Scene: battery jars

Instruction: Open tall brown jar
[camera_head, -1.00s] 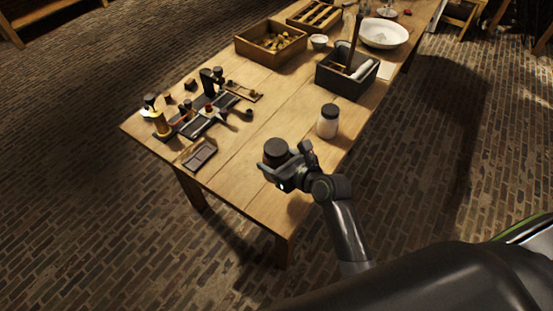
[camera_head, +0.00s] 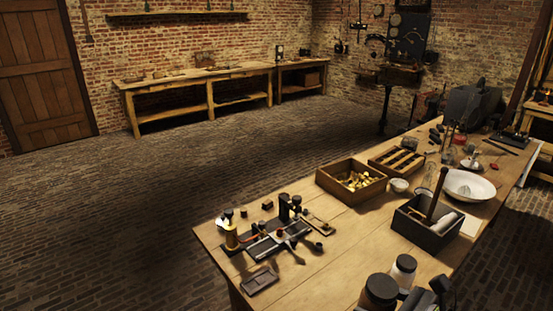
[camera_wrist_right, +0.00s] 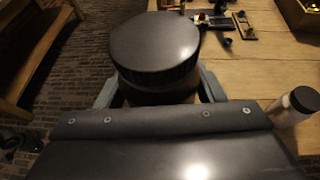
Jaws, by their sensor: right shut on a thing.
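The tall brown jar (camera_head: 380,292) is at the bottom edge of the head view, with its wide dark round lid on top. The frame edge cuts off its lower part. In the wrist view its lid (camera_wrist_right: 155,48) fills the upper middle, and a little of the body shows below it. My right gripper (camera_wrist_right: 158,92) is shut on the jar, a finger on each side below the lid. In the head view, part of this gripper (camera_head: 408,300) shows beside the jar. I cannot tell whether the jar touches the table. My left gripper is not in view.
A white jar with a black lid (camera_head: 403,270) stands close by. A dark box (camera_head: 425,235) with a stick and a white roll is behind it. A wooden box of brass parts (camera_head: 350,180) and a telegraph-like device (camera_head: 275,240) are further left. Bare tabletop (camera_head: 350,245) lies between.

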